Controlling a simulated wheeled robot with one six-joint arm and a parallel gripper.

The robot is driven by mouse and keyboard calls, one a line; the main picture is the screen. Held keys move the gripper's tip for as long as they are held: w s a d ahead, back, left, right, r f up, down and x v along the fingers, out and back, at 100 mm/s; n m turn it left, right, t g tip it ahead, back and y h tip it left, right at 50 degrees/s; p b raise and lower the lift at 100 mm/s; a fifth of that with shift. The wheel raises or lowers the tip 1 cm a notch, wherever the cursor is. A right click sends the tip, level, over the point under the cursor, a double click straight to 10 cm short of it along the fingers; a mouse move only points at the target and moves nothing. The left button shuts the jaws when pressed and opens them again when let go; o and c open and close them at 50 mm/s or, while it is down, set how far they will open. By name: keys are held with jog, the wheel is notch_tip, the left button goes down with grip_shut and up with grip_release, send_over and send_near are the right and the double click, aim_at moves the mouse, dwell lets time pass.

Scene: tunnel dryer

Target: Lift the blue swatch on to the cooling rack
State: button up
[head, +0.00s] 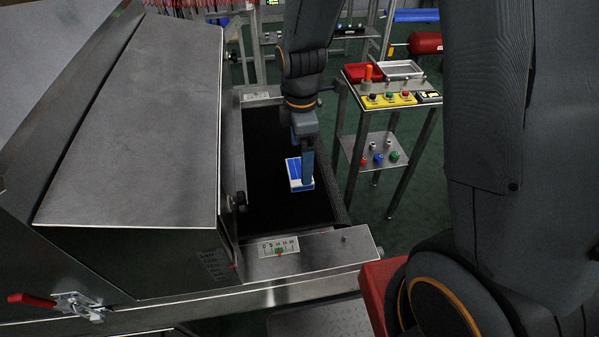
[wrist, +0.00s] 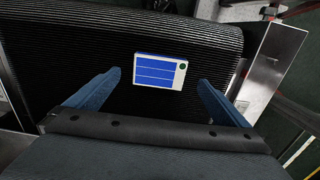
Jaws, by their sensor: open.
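The blue swatch (head: 294,170) is a small white-edged card with blue panels, lying on the black belt (head: 262,205) of the dryer. In the wrist view the swatch (wrist: 159,71) lies flat, ahead of and between the fingers, with a dark dot at its right end. My gripper (wrist: 160,85) is open, with its two blue fingers apart and nothing between them touching the swatch. In the head view my gripper (head: 307,168) is over the belt, and its finger covers the swatch's right side. I cannot make out the cooling rack for certain.
The steel dryer hood (head: 140,120) stands close left of the belt. A metal guide plate (head: 305,255) with a scale crosses the belt's near end. To the right stands a stand with a yellow button panel (head: 388,99), a red tray (head: 363,72) and a silver tray (head: 401,69).

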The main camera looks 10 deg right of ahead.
aim_at(299, 174)
jog(key=f, duration=0.1)
jog(key=f+p, duration=0.1)
jog(key=f, duration=0.1)
jog(key=shift+d+f, duration=0.2)
jog(key=shift+f, duration=0.9)
jog(key=c, duration=1.2)
jog(key=shift+r, duration=0.2)
